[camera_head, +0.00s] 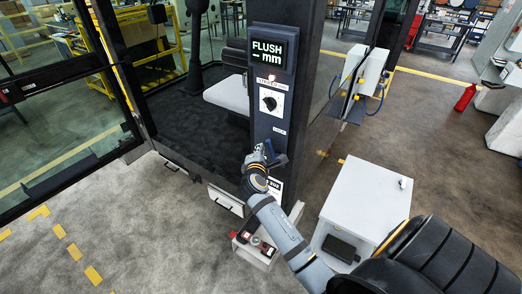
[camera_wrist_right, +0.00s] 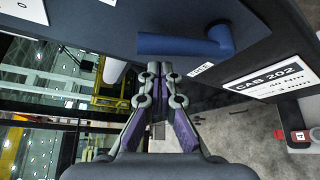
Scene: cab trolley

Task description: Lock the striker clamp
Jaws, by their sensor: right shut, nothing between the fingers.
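A dark upright post carries a white plate with a black rotary knob (camera_head: 270,101), under a small label that seems to read STRIKER, with the rest hard to read. The knob's exact setting is too small to tell. A blue handle (camera_head: 279,158) sits lower on the post; in the right wrist view the blue handle (camera_wrist_right: 190,43) is a bent bar near a small label. My right gripper (camera_head: 263,151) is in front of the post, below the knob and beside the handle. In the wrist view its fingers (camera_wrist_right: 160,71) are together and empty, apart from the handle. My left gripper is out of view.
A display (camera_head: 272,50) reads FLUSH – mm above a lit lamp (camera_head: 271,77). A CAB 202 sign (camera_wrist_right: 277,80) is low on the post. A glazed door frame (camera_head: 60,85) stands at left. A white cabinet (camera_head: 362,195) stands right of my forearm.

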